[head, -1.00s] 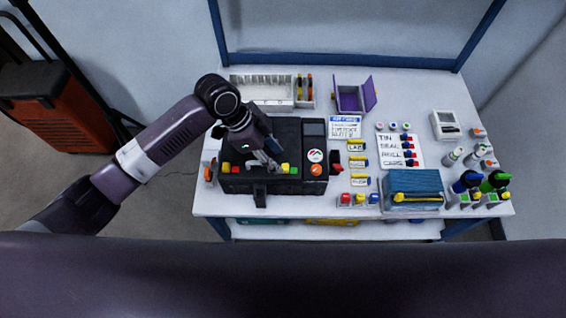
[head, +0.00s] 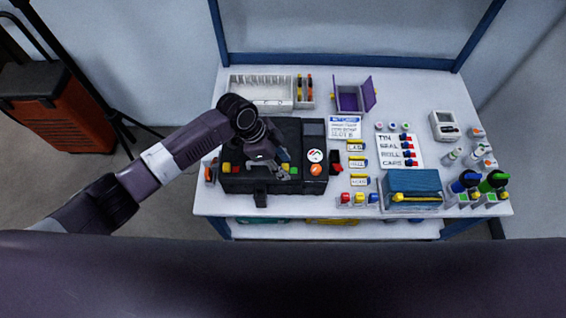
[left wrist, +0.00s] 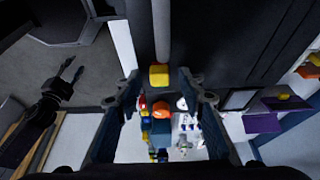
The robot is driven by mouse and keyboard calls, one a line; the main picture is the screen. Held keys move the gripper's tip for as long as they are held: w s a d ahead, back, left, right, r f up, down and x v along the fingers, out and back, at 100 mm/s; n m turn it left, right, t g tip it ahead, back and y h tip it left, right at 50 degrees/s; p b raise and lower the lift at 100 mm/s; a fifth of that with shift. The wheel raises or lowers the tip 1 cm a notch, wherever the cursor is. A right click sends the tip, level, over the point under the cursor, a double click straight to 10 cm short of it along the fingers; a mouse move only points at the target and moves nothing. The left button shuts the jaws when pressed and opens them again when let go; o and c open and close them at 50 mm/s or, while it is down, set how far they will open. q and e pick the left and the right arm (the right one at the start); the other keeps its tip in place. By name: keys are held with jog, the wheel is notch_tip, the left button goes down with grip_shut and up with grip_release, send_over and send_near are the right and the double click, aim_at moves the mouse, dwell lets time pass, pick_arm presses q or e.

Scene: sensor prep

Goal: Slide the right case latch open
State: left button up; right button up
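The black case (head: 260,140) stands at the left of the table. On its near top edge are coloured latch parts: red and yellow ones (head: 236,169) at the left, and a right latch (head: 294,170) with a green part showing at its end. My left gripper (head: 284,174) is at the right latch, fingers down, partly covering it. In the left wrist view a yellow block (left wrist: 159,75) at the end of a grey bar sits between the open fingers, with gaps on both sides. My right gripper (left wrist: 72,68) hangs over the floor, its fingers apart; it is not in the head view.
An orange knob (head: 316,169) and a white gauge (head: 315,156) are just right of the latch. Small coloured blocks (head: 359,198), labelled cards (head: 357,163) and a blue box (head: 413,185) stand farther right. A divided white rack (head: 262,90) is behind the case.

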pick_arm(q)
jog(key=shift+c, duration=0.3)
grip_shut()
jog(key=shift+d, duration=1.35)
jog(key=shift+o, duration=0.3)
grip_release()
jog(key=shift+d, duration=0.1)
jog(key=shift+r, duration=0.1)
